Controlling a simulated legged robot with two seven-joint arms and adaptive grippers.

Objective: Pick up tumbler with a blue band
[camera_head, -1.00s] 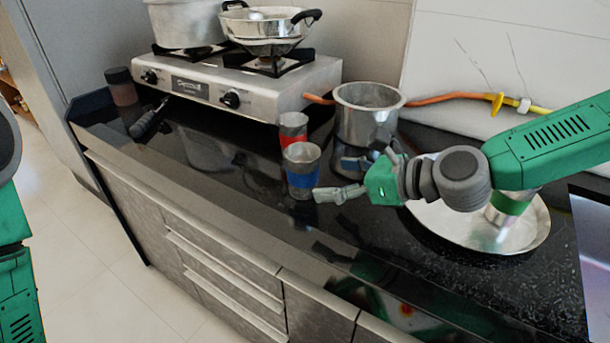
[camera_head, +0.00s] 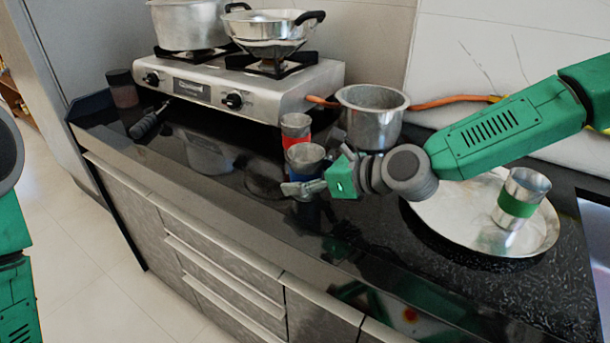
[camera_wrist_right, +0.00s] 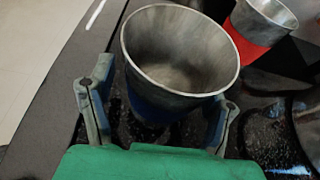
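The tumbler with a blue band (camera_head: 304,158) stands upright on the dark counter, in front of the tumbler with a red band (camera_head: 295,128). In the right wrist view the blue-banded tumbler (camera_wrist_right: 180,60) stands between the fingers of my right gripper (camera_wrist_right: 157,112), its blue band low and mostly shadowed. The fingers are spread to either side, with no clear grip on it. In the head view my right gripper (camera_head: 318,178) covers part of the tumbler. My left arm shows at the left edge, but its gripper is out of view.
The red-banded tumbler (camera_wrist_right: 255,35) is close behind. A steel pot (camera_head: 372,120) stands to the right of it. A tumbler with a green band (camera_head: 518,205) stands on a round steel tray (camera_head: 450,225). A gas stove (camera_head: 245,90) with pots is at the back. The front-left counter is clear.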

